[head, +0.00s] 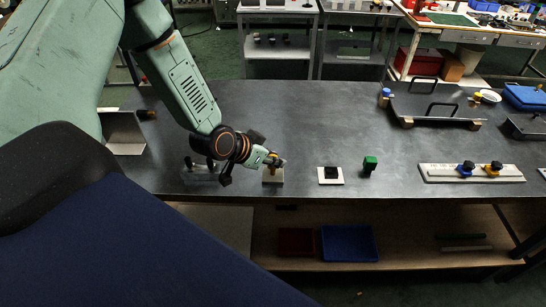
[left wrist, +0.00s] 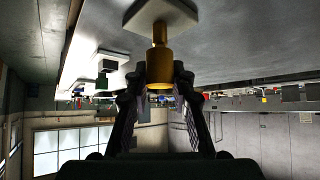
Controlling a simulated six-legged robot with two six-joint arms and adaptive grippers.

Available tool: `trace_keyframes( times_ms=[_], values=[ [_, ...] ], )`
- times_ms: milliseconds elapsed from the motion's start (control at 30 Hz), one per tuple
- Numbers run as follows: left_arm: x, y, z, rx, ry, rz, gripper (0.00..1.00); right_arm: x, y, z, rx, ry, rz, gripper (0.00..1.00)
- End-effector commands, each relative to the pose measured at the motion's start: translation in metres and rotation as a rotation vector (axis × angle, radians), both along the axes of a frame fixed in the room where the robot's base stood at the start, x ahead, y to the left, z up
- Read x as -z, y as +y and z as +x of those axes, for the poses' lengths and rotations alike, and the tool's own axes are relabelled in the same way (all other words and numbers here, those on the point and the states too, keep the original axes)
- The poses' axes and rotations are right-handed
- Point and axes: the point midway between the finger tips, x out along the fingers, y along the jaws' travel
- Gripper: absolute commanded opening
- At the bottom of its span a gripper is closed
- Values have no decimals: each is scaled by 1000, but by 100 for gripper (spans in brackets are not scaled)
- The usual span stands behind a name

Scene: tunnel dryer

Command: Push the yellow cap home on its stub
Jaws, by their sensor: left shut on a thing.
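My left gripper (head: 272,161) is over the near part of the dark bench, shut on the yellow cap. In the left wrist view the yellow cap (left wrist: 159,62) sits between the two fingertips of the left gripper (left wrist: 159,76). A narrower brass-coloured stub (left wrist: 159,34) runs from the cap to a pale square base (left wrist: 190,10). The cap and stub line up; whether a gap remains between them cannot be told. My right gripper is not in view.
Right of the gripper are a black block (head: 331,172) on a white plate and a green block (head: 370,162). A white board (head: 440,171) with blue and yellow knobs lies farther right. A dark tray (head: 435,107) with handles is at the back right. The middle of the bench is clear.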

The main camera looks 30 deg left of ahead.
Motion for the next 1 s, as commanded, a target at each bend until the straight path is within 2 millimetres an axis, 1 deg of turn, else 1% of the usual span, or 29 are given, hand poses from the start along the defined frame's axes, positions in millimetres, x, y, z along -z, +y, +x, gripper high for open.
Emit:
trace_keyframes(
  times_ms=[1000],
  values=[
    [23,0,0,0,0,0,2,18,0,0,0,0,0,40]
  ],
)
